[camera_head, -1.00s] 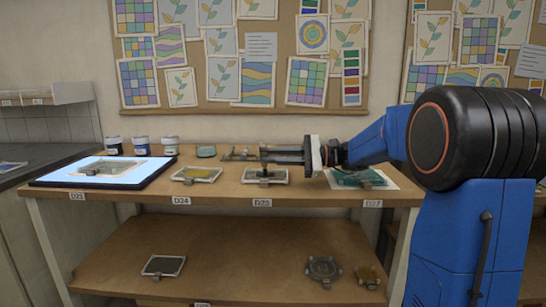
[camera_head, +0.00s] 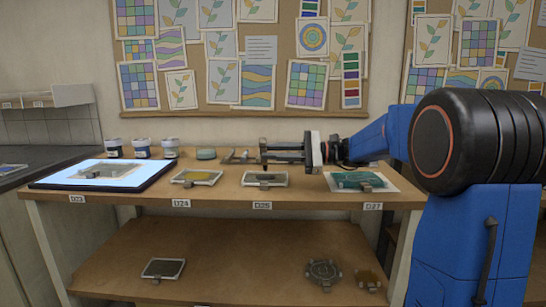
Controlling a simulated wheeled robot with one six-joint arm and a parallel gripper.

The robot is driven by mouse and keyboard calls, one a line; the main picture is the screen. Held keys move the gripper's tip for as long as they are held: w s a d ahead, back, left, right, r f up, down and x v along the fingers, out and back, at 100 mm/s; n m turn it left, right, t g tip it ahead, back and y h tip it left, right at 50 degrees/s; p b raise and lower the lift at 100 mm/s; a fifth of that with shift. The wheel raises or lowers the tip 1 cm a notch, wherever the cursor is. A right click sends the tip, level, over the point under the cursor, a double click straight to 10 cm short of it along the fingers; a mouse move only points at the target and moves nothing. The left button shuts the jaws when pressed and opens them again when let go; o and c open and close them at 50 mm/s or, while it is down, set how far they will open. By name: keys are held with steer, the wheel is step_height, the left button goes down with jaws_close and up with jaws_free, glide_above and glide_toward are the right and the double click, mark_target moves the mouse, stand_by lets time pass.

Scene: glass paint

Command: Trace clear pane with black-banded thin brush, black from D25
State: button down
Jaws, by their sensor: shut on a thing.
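My gripper (camera_head: 265,153) reaches in from the right and is shut on a thin, dark upright thing, which appears to be the brush. Its black band cannot be made out. It is above the small pale-rimmed tray with dark paint (camera_head: 281,179) over the label D25 (camera_head: 262,206). The lower tip seems just above the tray; whether they touch I cannot tell. The pane (camera_head: 107,171), with faint dark outlines, lies on the lit panel (camera_head: 67,176) at D23, well left of my gripper.
A tray of yellowish paint (camera_head: 198,177) lies at D24 and a teal one (camera_head: 357,179) at D27. Several jars (camera_head: 141,148) and a round green thing (camera_head: 206,155) stand behind. The lower shelf (camera_head: 230,262) is mostly clear.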

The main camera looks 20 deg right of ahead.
stand_by(0.3)
step_height(320, 180, up, 4)
stand_by(0.6)
steer(key=shift+a, duration=0.1)
